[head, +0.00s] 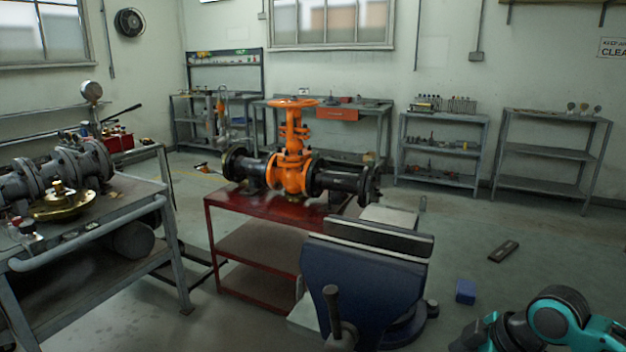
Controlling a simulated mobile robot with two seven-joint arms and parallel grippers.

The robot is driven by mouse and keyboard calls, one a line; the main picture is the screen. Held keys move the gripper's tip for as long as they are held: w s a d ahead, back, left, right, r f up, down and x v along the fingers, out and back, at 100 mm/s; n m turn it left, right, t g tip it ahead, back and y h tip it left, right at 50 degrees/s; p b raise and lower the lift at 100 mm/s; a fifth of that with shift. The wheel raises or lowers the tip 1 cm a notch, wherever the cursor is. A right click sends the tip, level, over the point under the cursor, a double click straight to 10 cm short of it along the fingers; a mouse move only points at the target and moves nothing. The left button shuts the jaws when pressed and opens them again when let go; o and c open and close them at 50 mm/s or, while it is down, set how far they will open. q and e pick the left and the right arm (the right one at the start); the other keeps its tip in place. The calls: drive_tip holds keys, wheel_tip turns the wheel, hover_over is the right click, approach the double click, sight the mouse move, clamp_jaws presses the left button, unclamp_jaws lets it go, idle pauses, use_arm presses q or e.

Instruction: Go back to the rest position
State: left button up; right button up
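The orange gate valve (292,172) stands upright on a red table (262,205) in the middle of the head view. Its orange handwheel (294,103) is on top, and dark flanged pipe pieces extend from both sides. Neither gripper touches the valve. Part of my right arm, teal and black, shows at the bottom right corner, well apart from the valve. I make out no fingertips on it. My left arm and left gripper are not in view.
A blue vise (364,271) stands close in front, hiding part of the red table. A grey workbench (95,245) with pipe fittings is at left. Shelves (440,150) line the back wall. A blue block (465,292) and a dark flat piece (503,251) lie on otherwise open floor at right.

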drive_tip(key=s+a+f+m+t, duration=0.45)
drive_tip(key=a+f, duration=0.25)
drive_tip(key=f, duration=0.4)
drive_tip(key=s+d+f+m+t+h, duration=0.1)
drive_tip(key=s+f+m+t+h, duration=0.1)
drive_tip(key=s, duration=0.7)
wheel_tip(320, 180, down, 3)
drive_tip(key=shift+s+d+m+t+h, duration=0.3)
drive_tip(key=shift+s+m+t, duration=0.15)
drive_tip(key=shift+m, duration=0.8)
